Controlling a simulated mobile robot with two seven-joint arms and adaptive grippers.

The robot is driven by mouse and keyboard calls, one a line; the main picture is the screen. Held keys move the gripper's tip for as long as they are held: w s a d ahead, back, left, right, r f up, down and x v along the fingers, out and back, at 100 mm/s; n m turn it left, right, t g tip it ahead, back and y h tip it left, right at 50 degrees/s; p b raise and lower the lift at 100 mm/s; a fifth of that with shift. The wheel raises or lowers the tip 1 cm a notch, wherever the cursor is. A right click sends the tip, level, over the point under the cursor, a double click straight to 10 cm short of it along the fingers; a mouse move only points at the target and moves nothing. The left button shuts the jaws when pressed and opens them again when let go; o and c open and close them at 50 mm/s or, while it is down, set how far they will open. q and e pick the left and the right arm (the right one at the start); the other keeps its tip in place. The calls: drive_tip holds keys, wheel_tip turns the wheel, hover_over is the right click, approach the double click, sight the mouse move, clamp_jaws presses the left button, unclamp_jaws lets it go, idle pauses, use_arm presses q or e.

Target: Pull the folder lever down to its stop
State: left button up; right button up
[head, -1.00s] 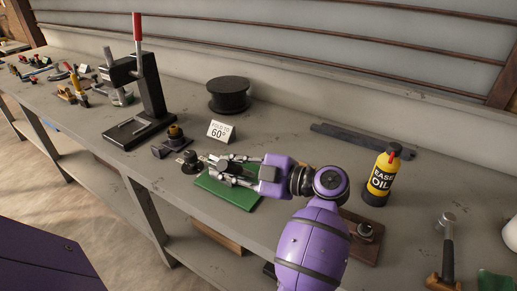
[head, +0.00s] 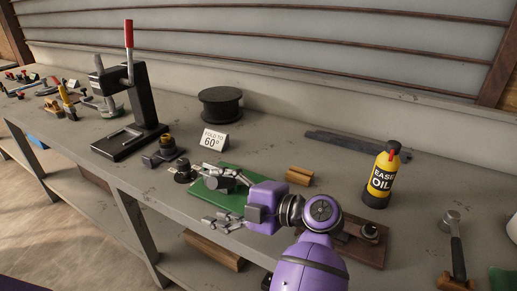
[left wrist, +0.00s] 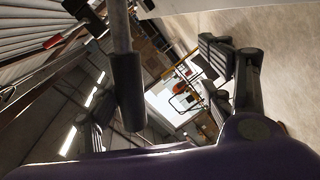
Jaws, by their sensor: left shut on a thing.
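The folder (head: 182,171) is a small dark round fixture at the left end of the green mat. Its lever has a thick dark grip (head: 228,185), lying low over the mat. In the left wrist view the lever (left wrist: 128,90) is a grey rod ending in a dark cylinder. My left gripper (head: 223,199) is at this grip, its fingers standing well apart on either side. The grip lies close to the far finger; the contact is hard to make out. My right gripper is not in view.
A FOLD TO 60° sign (head: 213,139) and a black spool (head: 221,104) stand behind. A red-handled press (head: 128,75) stands left. A wooden block (head: 299,175), an oil bottle (head: 382,175) and a hammer (head: 453,245) are to the right. The bench's front edge is near.

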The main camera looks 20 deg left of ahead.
use_arm(q)
drive_tip(key=shift+s+f, duration=0.2)
drive_tip(key=shift+c, duration=0.5)
